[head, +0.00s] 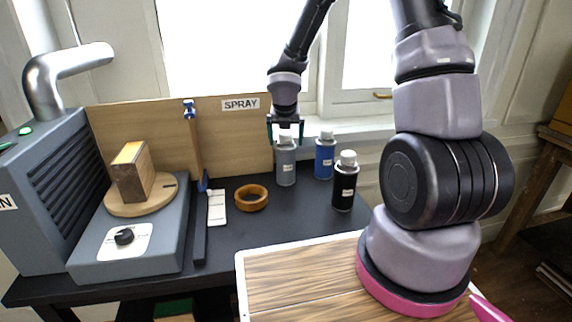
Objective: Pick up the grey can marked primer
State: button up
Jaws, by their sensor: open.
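A grey can (286,166) with a light top and a small white label stands upright on the black table (228,239), in front of the wooden back panel. The label's text is too small to read. My gripper (285,138) is open and points down at the can's top, with its teal fingers to the left and right of the top. I cannot tell whether the fingers touch the can. A blue can (324,160) stands just right of the grey can. A black can (344,187) stands farther right and nearer.
A wooden ring (251,198) and a white tag (217,208) lie left of the grey can. A blue-handled clamp (196,145) stands by the panel marked SPRAY (240,104). A grey machine (43,197) fills the left. A wood-topped board (300,284) is in front.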

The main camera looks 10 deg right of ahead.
aim_at(286, 162)
jog(key=x, duration=0.5)
jog(key=shift+w+f, duration=0.25)
jog(key=shift+f, duration=0.1)
jog(key=shift+c, duration=0.3)
grip_shut()
